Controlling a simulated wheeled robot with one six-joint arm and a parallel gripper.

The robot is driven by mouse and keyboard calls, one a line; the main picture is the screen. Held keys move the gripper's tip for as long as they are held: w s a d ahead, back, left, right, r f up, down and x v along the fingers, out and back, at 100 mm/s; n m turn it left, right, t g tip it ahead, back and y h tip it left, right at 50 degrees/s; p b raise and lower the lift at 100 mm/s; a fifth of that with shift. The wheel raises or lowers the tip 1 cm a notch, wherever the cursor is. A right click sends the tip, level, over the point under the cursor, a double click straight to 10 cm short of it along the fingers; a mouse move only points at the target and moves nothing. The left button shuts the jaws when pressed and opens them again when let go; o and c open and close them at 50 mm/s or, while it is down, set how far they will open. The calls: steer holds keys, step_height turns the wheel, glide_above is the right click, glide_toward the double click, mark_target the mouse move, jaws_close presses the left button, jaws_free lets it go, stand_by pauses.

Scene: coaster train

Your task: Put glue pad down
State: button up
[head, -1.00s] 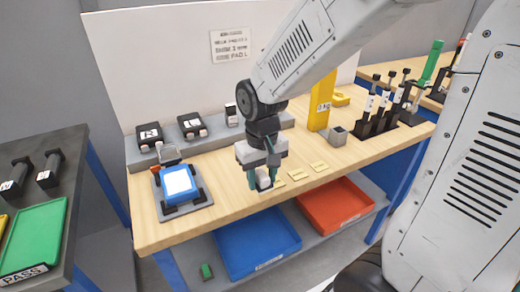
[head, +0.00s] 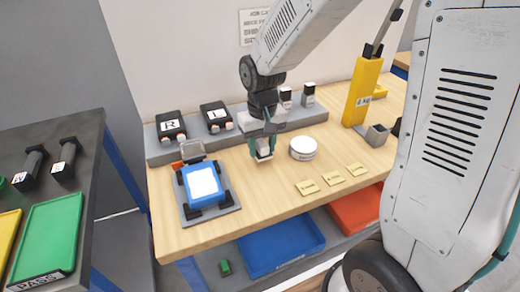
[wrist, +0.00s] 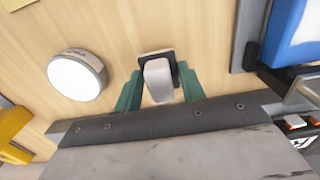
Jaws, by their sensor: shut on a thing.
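My gripper (head: 264,152) is shut on a small white block with a dark flat end, which I take as the glue pad (head: 264,154). In the wrist view the glue pad (wrist: 158,80) sits between the teal fingers (wrist: 158,88). It is low over the wooden bench; I cannot tell whether it touches the top. A round white tin (head: 303,148) stands just right of the gripper, apart from it, and shows left of the fingers in the wrist view (wrist: 77,75). The bench top (head: 262,207) is bare in front of the gripper.
A blue fixture on a grey plate (head: 203,186) lies to the left. A grey shelf (head: 160,153) behind carries black blocks marked R and L and two small dark-and-white items (head: 308,95). Yellow labels (head: 332,178) lie front right. A yellow post (head: 361,92) stands at right.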

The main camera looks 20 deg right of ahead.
mark_target(262, 154)
steer(key=shift+f, duration=1.35)
steer(key=shift+f, duration=0.1)
steer(key=o, duration=1.1)
